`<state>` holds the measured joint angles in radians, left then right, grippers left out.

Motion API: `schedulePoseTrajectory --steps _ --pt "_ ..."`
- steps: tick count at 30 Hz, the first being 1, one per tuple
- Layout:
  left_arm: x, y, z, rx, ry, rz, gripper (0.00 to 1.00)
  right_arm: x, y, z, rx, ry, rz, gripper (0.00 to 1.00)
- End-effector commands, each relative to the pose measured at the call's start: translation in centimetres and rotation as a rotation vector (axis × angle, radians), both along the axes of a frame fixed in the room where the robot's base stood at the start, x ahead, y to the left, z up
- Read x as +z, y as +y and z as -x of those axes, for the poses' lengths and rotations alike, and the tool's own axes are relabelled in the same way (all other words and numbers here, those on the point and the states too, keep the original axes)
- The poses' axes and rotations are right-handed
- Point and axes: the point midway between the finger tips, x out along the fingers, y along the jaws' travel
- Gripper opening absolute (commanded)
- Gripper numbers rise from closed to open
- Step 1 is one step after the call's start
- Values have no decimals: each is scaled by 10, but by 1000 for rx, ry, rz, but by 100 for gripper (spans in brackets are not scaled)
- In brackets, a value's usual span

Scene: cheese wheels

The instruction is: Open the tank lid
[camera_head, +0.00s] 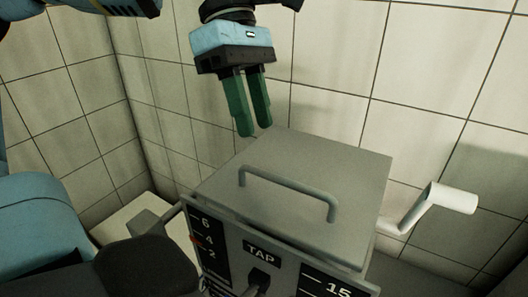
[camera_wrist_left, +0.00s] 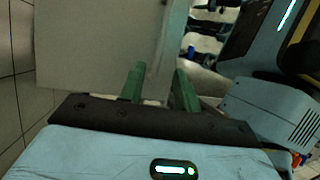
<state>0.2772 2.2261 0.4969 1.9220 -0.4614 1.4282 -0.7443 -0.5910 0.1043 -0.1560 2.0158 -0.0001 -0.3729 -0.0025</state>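The tank (camera_head: 288,264) is a grey box with a black "TAP" label and scale strips on its front. Its flat grey lid (camera_head: 325,165) lies shut on top. A grey bar handle (camera_head: 289,184) arches along the lid's front part. My left gripper (camera_head: 254,132) points down with green fingers above the lid's back left edge, apart from the handle. In the left wrist view, the left gripper's fingers (camera_wrist_left: 160,85) are apart with nothing between them. A plain grey surface (camera_wrist_left: 95,40), apparently the lid, fills the upper left there. My right gripper is not in view.
A crank with a white grip (camera_head: 452,198) sticks out from the tank's right side. Tiled walls (camera_head: 330,50) stand close behind and at left. A pale surface (camera_head: 128,218) lies left of the tank. Space above the lid is clear.

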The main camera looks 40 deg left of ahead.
Motion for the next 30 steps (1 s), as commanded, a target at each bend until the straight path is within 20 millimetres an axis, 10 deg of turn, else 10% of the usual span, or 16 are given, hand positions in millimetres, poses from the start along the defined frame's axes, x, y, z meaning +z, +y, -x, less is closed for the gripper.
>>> schedulePoseTrajectory --steps 12,24,30 --pt "-51 -23 5 0 2 0 33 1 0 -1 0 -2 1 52" --pt "-58 -26 5 1 1 2 33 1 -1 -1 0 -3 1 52" --pt "-58 -26 5 1 1 2 6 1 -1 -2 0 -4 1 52"
